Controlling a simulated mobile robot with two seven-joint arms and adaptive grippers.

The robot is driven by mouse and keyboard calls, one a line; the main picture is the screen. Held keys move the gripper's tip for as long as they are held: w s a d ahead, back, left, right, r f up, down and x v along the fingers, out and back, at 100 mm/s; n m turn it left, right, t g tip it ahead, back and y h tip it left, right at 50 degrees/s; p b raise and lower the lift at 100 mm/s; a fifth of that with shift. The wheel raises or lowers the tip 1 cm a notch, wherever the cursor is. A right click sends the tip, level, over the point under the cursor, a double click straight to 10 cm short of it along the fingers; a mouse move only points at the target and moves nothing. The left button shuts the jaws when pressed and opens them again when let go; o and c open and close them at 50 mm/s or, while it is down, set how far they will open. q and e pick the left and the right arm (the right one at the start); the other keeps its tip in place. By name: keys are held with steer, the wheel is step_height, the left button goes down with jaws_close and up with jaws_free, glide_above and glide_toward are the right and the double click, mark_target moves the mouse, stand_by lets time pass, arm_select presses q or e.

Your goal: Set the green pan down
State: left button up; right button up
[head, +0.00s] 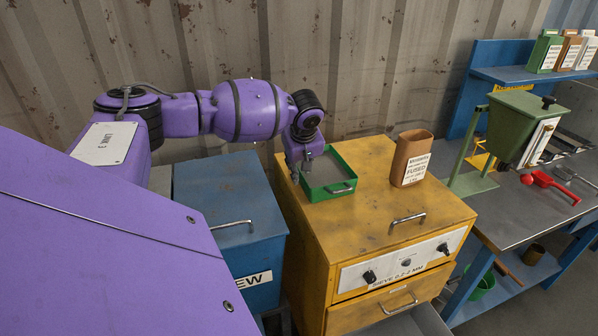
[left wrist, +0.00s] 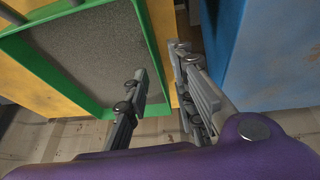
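The green pan (head: 347,190) is a shallow rectangular tray with grey granular material inside and a handle on its front wall. It appears to rest on top of the yellow cabinet (head: 390,240), near its back left. My left gripper (head: 301,172) is at the pan's left wall. In the left wrist view, the pan (left wrist: 90,105) lies at left, and the gripper's fingers (left wrist: 160,68) straddle its wall, one inside and one outside. The fingers look apart, with small gaps beside the wall. My right gripper is not in view.
A brown container (head: 412,158) with a label stands on the cabinet, right of the pan. A blue cabinet (head: 225,200) is at left. A blue bench with a green hopper (head: 512,125) and a red scoop (head: 550,184) is at right. The cabinet's front top is clear.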

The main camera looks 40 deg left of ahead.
arm_select(q)
steer(key=v, duration=0.9)
steer(key=shift+s+r+p, duration=0.2)
steer(key=shift+r+p, duration=0.1)
steer(key=shift+r, duration=0.05)
steer(key=shift+d, duration=0.15)
